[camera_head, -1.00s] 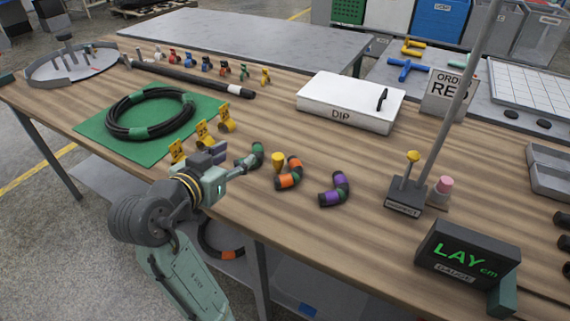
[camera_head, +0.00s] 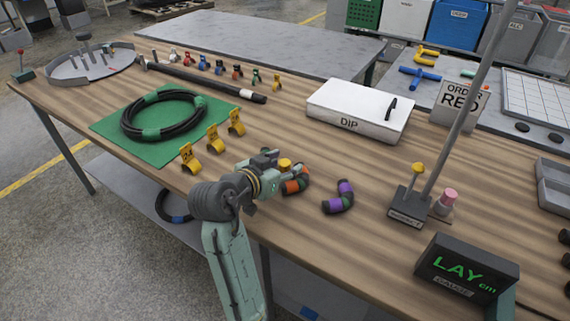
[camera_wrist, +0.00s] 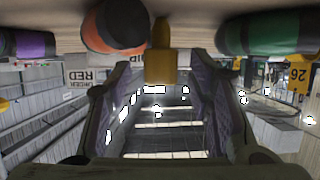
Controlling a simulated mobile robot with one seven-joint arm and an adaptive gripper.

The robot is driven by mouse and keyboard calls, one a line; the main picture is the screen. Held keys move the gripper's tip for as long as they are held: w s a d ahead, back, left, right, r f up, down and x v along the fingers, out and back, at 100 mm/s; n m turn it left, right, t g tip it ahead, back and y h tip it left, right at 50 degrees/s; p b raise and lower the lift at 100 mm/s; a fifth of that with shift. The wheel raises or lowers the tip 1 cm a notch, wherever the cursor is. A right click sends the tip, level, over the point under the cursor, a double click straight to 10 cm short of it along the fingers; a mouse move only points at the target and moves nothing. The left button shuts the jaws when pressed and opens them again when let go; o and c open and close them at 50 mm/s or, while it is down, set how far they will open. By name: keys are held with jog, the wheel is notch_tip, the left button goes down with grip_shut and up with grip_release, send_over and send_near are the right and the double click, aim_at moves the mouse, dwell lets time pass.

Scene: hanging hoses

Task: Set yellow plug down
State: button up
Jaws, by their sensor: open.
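The yellow plug (camera_head: 285,163) stands on the wooden table beside the orange-banded hose elbow. In the wrist view, which looks upside down, the plug (camera_wrist: 161,65) is upright in the gap between my fingertips, its narrower end towards the tabletop. My gripper (camera_head: 293,173) is low over the table at the plug, with its fingers (camera_wrist: 161,82) spread on either side and clear space beside the plug. The plug's lower part is hidden by my gripper in the head view.
The orange-banded elbow (camera_head: 297,183) and purple-banded elbow (camera_head: 339,199) lie close by. A green-banded elbow (camera_wrist: 265,35) is on the other side in the wrist view. Yellow tagged clips (camera_head: 213,140) stand left. The table between the white DIP box (camera_head: 345,122) and the purple elbow is free.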

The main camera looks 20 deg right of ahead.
jog(key=shift+w+d+f, duration=0.3)
jog(key=shift+w+d, duration=0.05)
jog(key=shift+d, duration=0.05)
jog(key=shift+c, duration=0.4)
grip_shut()
jog(key=shift+r, duration=0.1)
